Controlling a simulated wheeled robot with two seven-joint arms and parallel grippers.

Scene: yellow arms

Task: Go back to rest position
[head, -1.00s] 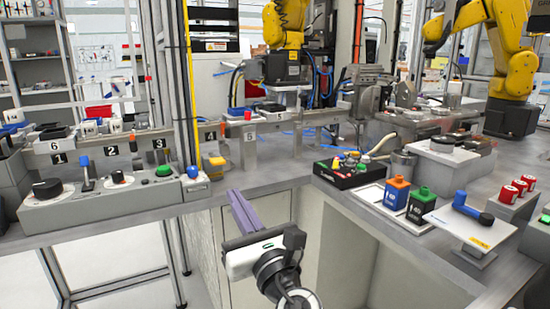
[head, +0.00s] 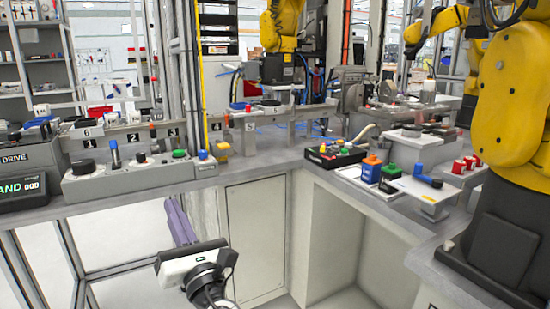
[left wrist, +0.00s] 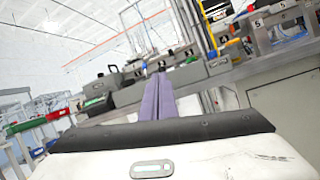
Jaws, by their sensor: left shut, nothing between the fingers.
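My left gripper (head: 179,221) is in the lower middle of the head view, with purple fingers and a white body. Its fingers lie together, shut and empty. It is in the open space in front of the bench, touching nothing that I can see. In the left wrist view the purple fingers (left wrist: 157,98) point away towards the bench, side by side. My right gripper is not in view.
The L-shaped grey bench (head: 225,172) carries a control box with knobs (head: 130,172), a black tray (head: 336,155), blue (head: 371,168) and green (head: 389,178) blocks. A yellow robot arm (head: 511,110) stands at right. Space below the bench edge is open.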

